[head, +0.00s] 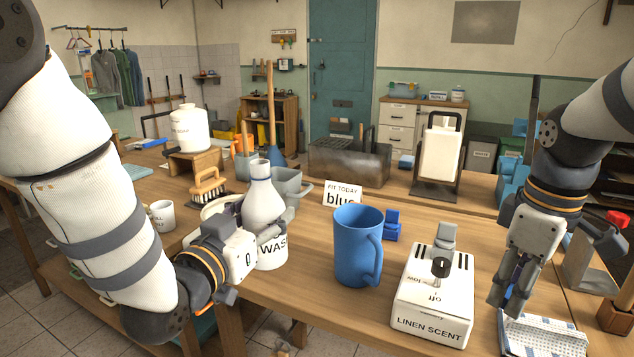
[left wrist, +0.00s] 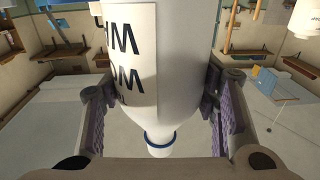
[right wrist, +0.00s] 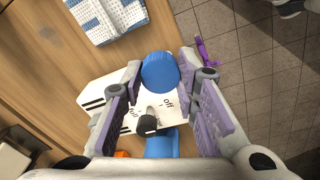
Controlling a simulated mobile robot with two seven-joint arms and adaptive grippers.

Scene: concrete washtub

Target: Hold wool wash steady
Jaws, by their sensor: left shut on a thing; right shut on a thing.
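The wool wash is a white bottle (head: 262,204) with a dark-lettered label; it stands upright near the front edge of the table. My left gripper (head: 258,238) is shut around its body. In the left wrist view the bottle (left wrist: 185,60) sits between both fingers, and a blue ring shows at its narrow neck. No cap shows on the neck in the head view. I cannot tell whether its base touches the table. My right gripper (head: 508,300) is shut on a blue round cap (right wrist: 160,72), held above the table at the right.
A blue mug (head: 357,245) and a white linen scent box (head: 433,295) with a knob stand between my grippers. A blue-white folded cloth (head: 545,337) lies below my right gripper.

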